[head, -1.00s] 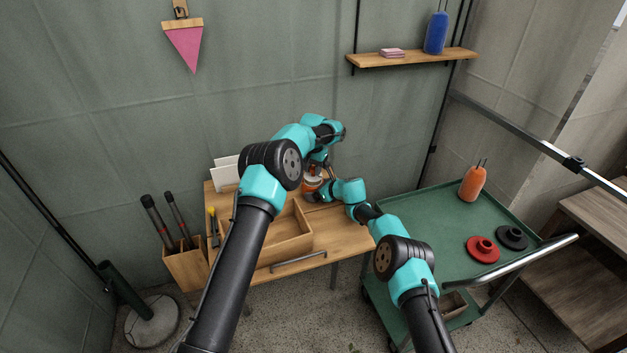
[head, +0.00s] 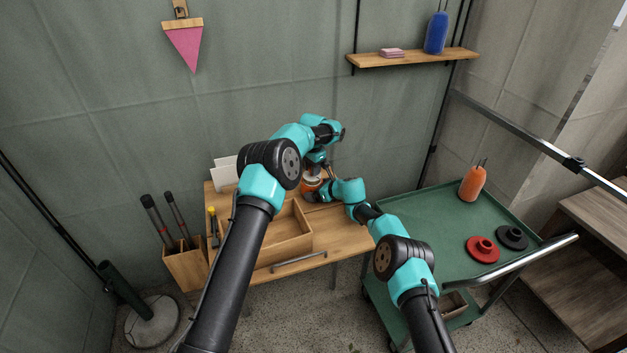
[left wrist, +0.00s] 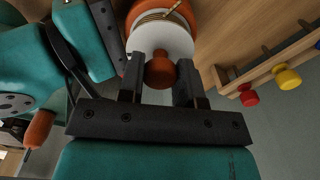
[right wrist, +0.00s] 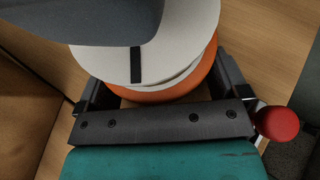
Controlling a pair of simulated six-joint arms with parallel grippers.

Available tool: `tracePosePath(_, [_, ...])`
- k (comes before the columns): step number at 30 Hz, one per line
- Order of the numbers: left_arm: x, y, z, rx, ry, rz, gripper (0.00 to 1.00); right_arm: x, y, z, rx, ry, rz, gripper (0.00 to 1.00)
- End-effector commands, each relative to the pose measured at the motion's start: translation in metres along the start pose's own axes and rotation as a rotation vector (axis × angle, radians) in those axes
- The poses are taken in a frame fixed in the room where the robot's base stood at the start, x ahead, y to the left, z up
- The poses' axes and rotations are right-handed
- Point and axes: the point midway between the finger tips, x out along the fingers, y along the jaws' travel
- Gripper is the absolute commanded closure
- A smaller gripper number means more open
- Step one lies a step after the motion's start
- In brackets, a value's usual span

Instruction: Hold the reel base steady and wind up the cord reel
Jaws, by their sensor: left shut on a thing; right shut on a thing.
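The cord reel (head: 311,184) stands on the wooden desk, partly hidden by my arms. The left wrist view shows its white disc (left wrist: 181,38), tan cord (left wrist: 155,17) wound behind it, and an orange-brown crank knob (left wrist: 160,73). My left gripper (left wrist: 160,80) is shut on the knob from above. In the right wrist view, the white disc (right wrist: 190,38) bears a black stripe and sits over the orange base (right wrist: 172,94). My right gripper (right wrist: 160,88) is shut on this base, one finger on each side. A dark grey part covers the disc's upper left.
The desk (head: 345,236) has an open wooden tray (head: 292,240) left of the reel. A tool box (head: 187,268) hangs at its left end. A green cart (head: 425,222) stands right.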

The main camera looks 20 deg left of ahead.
Motion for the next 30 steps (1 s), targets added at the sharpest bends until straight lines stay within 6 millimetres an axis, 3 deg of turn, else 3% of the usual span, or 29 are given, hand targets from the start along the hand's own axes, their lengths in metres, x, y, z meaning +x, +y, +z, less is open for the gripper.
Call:
tracePosePath(1, [0.011, 0.019, -0.003, 0.023, -0.025, 0.030, 0.81, -0.002, -0.002, 0.011, 0.008, -0.011, -0.011, 0.20])
tracePosePath(3, [0.011, 0.019, -0.003, 0.023, -0.025, 0.030, 0.81, -0.002, -0.002, 0.011, 0.009, -0.011, -0.011, 0.20])
tracePosePath(4, [0.011, 0.019, -0.003, 0.023, -0.025, 0.030, 0.65, -0.002, -0.002, 0.011, 0.009, -0.011, -0.011, 0.20])
tracePosePath(6, [0.011, 0.019, -0.003, 0.023, -0.025, 0.030, 0.58, -0.002, -0.002, 0.011, 0.009, -0.011, -0.012, 0.20])
tracePosePath(14, [0.005, 0.019, -0.003, 0.023, -0.024, 0.029, 0.58, -0.002, -0.002, 0.011, 0.009, -0.010, -0.012, 0.20])
tracePosePath(27, [-0.034, 0.016, -0.003, 0.021, -0.020, 0.027, 0.58, 0.002, 0.001, -0.001, 0.018, 0.000, -0.005, 0.20])
tracePosePath(28, [-0.036, 0.016, -0.003, 0.022, -0.020, 0.026, 0.46, 0.003, 0.001, -0.002, 0.020, 0.002, -0.005, 0.20])
tracePosePath(30, [-0.043, 0.015, -0.004, 0.019, -0.017, 0.024, 0.45, 0.003, 0.002, -0.003, 0.018, 0.003, -0.002, 0.21])
